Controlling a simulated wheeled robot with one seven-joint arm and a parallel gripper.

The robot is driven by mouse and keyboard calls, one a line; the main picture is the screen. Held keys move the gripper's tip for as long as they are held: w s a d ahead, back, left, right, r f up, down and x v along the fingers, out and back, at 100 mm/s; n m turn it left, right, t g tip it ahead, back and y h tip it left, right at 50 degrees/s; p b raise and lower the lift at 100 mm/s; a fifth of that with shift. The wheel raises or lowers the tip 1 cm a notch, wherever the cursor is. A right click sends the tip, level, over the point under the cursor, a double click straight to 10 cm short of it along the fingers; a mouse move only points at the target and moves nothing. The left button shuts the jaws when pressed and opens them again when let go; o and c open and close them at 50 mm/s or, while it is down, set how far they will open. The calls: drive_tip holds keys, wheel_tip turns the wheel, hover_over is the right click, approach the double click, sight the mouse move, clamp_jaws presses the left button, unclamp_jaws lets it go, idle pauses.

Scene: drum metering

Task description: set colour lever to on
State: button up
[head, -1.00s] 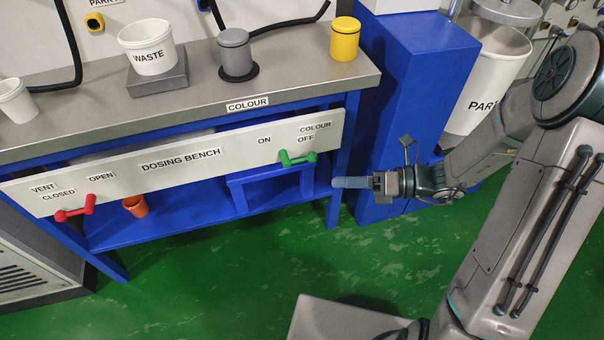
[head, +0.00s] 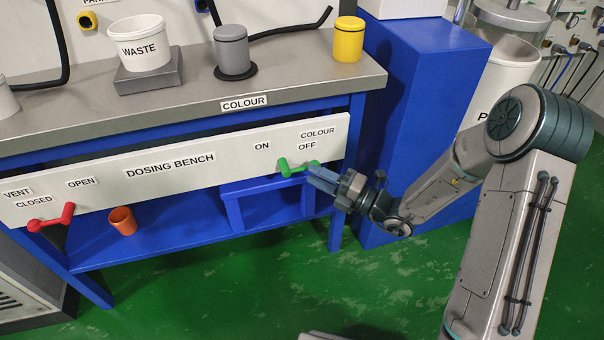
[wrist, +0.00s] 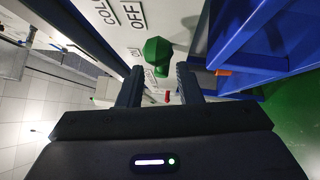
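The green colour lever (head: 291,168) sits on the white front panel of the dosing bench, below the ON and OFF labels. Its right end lies under OFF, partly behind my fingers. My gripper (head: 311,177) is at the lever's right end, pointing left toward the panel. In the wrist view the green lever (wrist: 157,50) shows just beyond and between the two fingertips (wrist: 159,75). The fingers are apart with a gap between them, and nothing is clearly gripped. Whether a finger touches the lever cannot be told.
A red vent lever (head: 52,218) is at the panel's left, by CLOSED. An orange cup (head: 122,221) stands on the blue lower shelf (head: 170,238). A blue cabinet (head: 415,110) stands right of the bench, close behind my arm. Green floor (head: 250,290) in front is clear.

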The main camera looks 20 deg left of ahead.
sight(302, 169)
drive_tip(key=shift+b+x, duration=0.55)
drive_tip(key=shift+x, duration=1.75)
drive_tip(key=shift+r, duration=0.1)
clamp_jaws()
